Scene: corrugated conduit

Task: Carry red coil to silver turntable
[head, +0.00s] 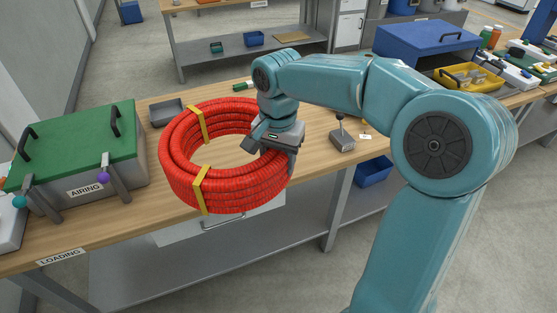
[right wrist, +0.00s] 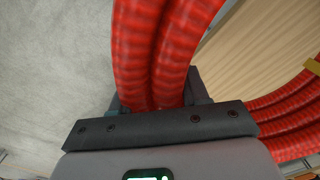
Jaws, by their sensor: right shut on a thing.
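The red coil (head: 180,165) is a thick ring of corrugated conduit bound with yellow straps. In the head view it is at the near edge of the wooden bench, its near side reaching out past the edge. My right gripper (head: 278,150) is shut on the coil's right side. In the right wrist view the red conduit (right wrist: 160,50) runs between the jaws of the gripper (right wrist: 158,105). Whether the coil touches the bench top is hard to tell. My left gripper is not in view. I do not see a silver turntable.
A green-lidded box (head: 75,145) labelled AIRING stands left of the coil, with a small grey tray (head: 167,112) behind. A small grey block with a knobbed rod (head: 342,140) is to the right. A blue case (head: 425,42) and yellow bin (head: 470,78) are at the far right.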

